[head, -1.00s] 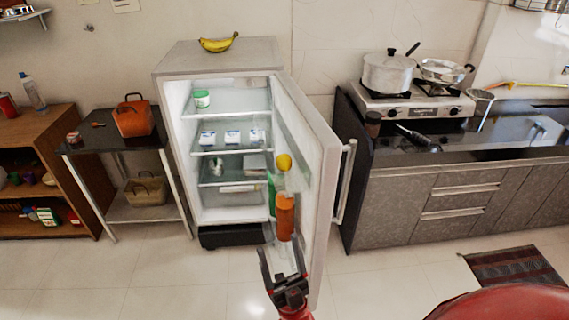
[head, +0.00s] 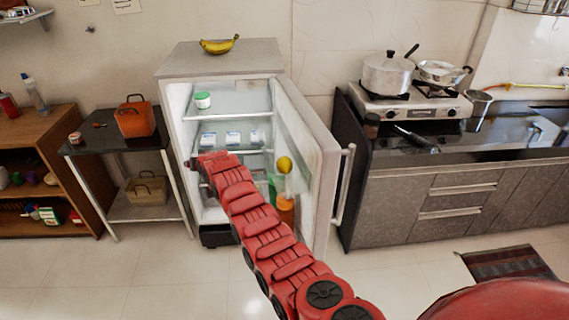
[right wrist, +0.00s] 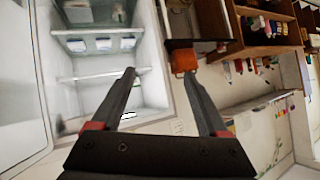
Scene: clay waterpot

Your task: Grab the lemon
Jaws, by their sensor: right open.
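The yellow lemon (head: 284,164) sits on a shelf of the open fridge door, above an orange bottle (head: 285,208). My right arm reaches up and left across the fridge opening, and its end, around the fridge's left wall, is left of the lemon and apart from it. In the right wrist view my right gripper (right wrist: 160,74) is open and empty, its fingers spread in front of the fridge's edge. The lemon does not show in the right wrist view. My left gripper is not in view.
The fridge (head: 222,58) stands open, with several white packs on its shelves and bananas (head: 219,45) on top. Its door (head: 320,185) is swung to the right. A dark side table (head: 95,150) with an orange basket (head: 134,117) stands left. Floor in front is clear.

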